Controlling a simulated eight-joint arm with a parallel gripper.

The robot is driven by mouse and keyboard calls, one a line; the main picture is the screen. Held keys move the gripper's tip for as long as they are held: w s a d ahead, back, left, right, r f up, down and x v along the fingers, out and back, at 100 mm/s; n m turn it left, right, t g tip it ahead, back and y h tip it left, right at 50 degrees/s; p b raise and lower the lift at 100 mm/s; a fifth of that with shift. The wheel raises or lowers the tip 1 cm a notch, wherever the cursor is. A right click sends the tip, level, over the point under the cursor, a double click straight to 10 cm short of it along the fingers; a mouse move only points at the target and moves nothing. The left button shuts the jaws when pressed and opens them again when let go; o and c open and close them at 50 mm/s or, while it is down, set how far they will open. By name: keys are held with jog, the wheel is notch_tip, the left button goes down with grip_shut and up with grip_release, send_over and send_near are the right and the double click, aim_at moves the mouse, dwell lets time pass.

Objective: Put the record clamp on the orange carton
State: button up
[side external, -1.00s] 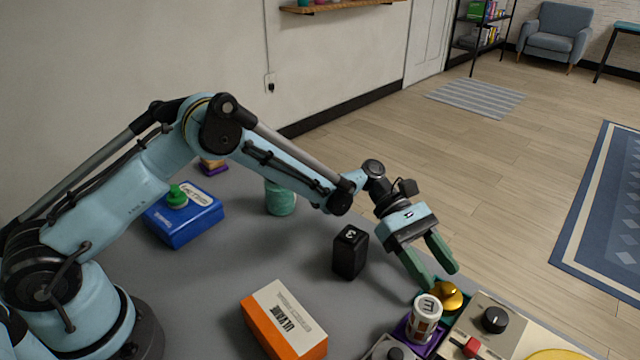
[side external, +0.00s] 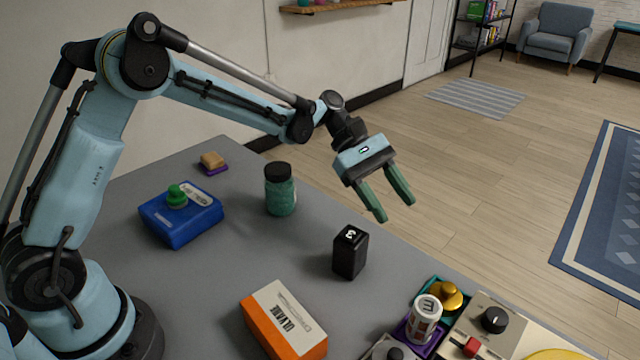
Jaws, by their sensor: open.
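The orange carton (side external: 262,332) lies on the grey table at the front, with a white label on its flat, bare top. A gold knobbed piece (side external: 449,298), which looks like the record clamp, sits in a teal tray (side external: 463,286) at the table's right. A green knobbed piece (side external: 176,197) rests on a blue carton (side external: 183,220); I cannot tell for certain which of the two is the clamp. My gripper (side external: 395,209) is open and empty, raised in the air up and to the left of the gold piece.
A black block (side external: 350,255) stands mid-table, behind the orange carton. A green jar (side external: 281,192) with a black lid stands farther back. A white cylinder (side external: 424,317) stands close beside the gold piece, next to a panel with a knob (side external: 494,320). The table around the orange carton's left is clear.

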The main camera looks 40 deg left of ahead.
jog(key=s+a+r+m+t+y, duration=0.1)
jog(key=s+a+m+t+y, duration=0.3)
jog(key=s+a+m+y, duration=0.1)
jog(key=s+a+r+m+t+y, duration=0.2)
jog(key=s+a+m+t+y, duration=0.2)
jog(key=s+a+m, duration=0.3)
jog(key=s+a+y, duration=0.1)
jog(key=s+a, duration=0.2)
jog(key=s, duration=0.1)
jog(key=shift+a+r+m+y, duration=0.2)
jog(key=shift+r+m+y, duration=0.1)
jog(key=shift+o, duration=0.5)
jog(key=shift+s+a+f+m, duration=0.15)
jog(key=shift+s+a+m, duration=0.15)
jog(key=shift+a+m, duration=0.1)
jog(key=shift+w, duration=0.1)
